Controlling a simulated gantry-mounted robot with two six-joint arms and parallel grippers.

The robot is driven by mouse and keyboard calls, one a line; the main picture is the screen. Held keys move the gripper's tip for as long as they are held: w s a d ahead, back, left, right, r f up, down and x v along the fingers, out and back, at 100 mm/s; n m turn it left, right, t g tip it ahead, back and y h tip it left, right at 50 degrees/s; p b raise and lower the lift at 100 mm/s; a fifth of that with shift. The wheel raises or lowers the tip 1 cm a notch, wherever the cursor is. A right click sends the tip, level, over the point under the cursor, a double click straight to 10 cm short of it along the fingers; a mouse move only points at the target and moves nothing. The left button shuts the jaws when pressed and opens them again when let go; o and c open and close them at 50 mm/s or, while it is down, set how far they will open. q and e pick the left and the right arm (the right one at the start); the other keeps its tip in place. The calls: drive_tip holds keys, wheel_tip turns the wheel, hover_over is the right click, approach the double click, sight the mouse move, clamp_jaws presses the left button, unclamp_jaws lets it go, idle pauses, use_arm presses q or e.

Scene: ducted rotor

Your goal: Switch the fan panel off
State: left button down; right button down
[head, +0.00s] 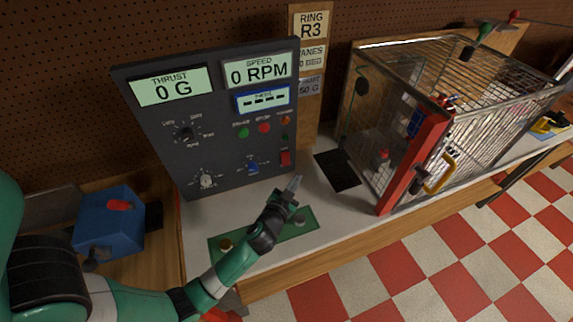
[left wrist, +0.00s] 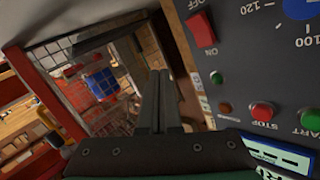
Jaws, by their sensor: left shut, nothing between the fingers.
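The dark fan panel (head: 215,120) stands upright on the bench and reads THRUST 0 G and SPEED 0 RPM. A red rocker switch (head: 285,158) is at its lower right. In the left wrist view the red switch (left wrist: 201,29) sits between the labels OFF and ON; I cannot tell which side is pressed in. My left gripper (head: 295,183) is shut and empty, just below the switch and in front of the panel. Its fingers (left wrist: 161,75) point past the panel's edge, apart from the switch. My right gripper is not in view.
Green and red buttons (head: 264,128) and knobs (head: 206,180) are on the panel. A wire cage (head: 480,120) with a red-framed door (head: 415,165) stands to the right. A green mat (head: 300,232) lies below my gripper. A blue box (head: 108,226) is at left.

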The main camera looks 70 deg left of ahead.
use_arm(q)
drive_tip(key=a+f, duration=0.3)
drive_tip(key=a, duration=0.4)
drive_tip(key=shift+w+f, duration=0.15)
idle(0.9)
idle(0.9)
drive_tip(key=shift+a+f, duration=0.15)
drive_tip(key=shift+a, duration=0.25)
drive_tip(key=shift+a+f+b, duration=0.2)
drive_tip(key=shift+a+b, duration=0.1)
drive_tip(key=shift+a, duration=0.15)
idle(0.6)
drive_tip(key=shift+d, duration=0.1)
drive_tip(key=shift+d+r, duration=0.35)
drive_tip(key=shift+d, duration=0.4)
drive_tip(key=shift+d, duration=0.1)
drive_tip(key=shift+d+r, duration=0.35)
drive_tip(key=shift+d, duration=0.35)
drive_tip(key=shift+d+r, duration=0.35)
drive_tip(key=shift+d, duration=0.4)
drive_tip(key=shift+d+r, duration=0.35)
drive_tip(key=shift+d, duration=0.35)
